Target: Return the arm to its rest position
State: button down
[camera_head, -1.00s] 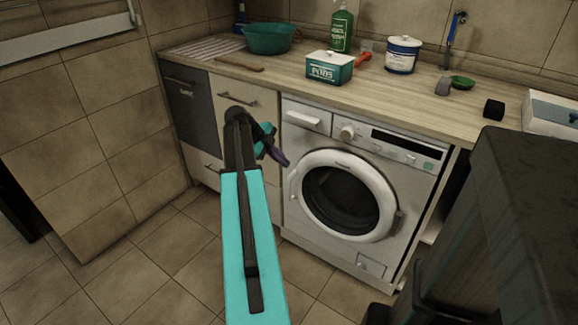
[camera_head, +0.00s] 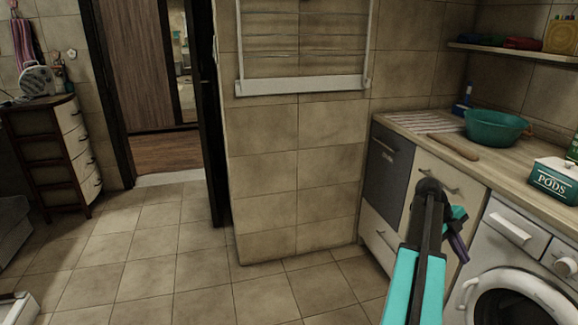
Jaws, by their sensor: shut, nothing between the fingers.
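My arm reaches up from the lower right, with a turquoise link and dark joints. My gripper (camera_head: 459,243) is at its far end, in front of the cabinet drawers and left of the washing machine. The small dark purple fingers are shut with nothing seen between them. They hang apart from the cabinet front as far as I can tell. The arm hides part of the cabinet and the floor behind it.
The washing machine (camera_head: 522,240) and wooden counter (camera_head: 415,124) are at right. Open tiled floor (camera_head: 150,260) lies left, with a doorway and a chest of drawers (camera_head: 75,150).

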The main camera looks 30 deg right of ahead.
jog(key=w+a+f+n+p, duration=0.35)
jog(key=w+a+f, duration=0.45)
jog(key=w+a, duration=0.5)
jog(key=w+a+f+n+p, duration=0.25)
jog(key=a+f, duration=0.35)
jog(key=a, duration=0.4)
jog(key=w+a+f+n+p, duration=0.1)
jog(key=w+a+f+n, duration=0.25)
jog(key=a+f, duration=0.5)
jog(key=s+a+f+n+y+p, duration=0.1)
jog(key=s+a+f+n, duration=0.3)
jog(key=a+n, duration=0.5)
jog(key=s+a+f+n+y+p, duration=0.1)
jog(key=s+a+f+n, duration=0.3)
jog(key=s+a+n, duration=0.4)
jog(key=s+a+f+n+y+p, duration=0.2)
jog(key=s+a+f+n, duration=0.2)
jog(key=s+a+n, duration=0.3)
jog(key=a+n, duration=0.4)
jog(key=a, duration=0.6)
jog(key=shift+t, duration=0.3)
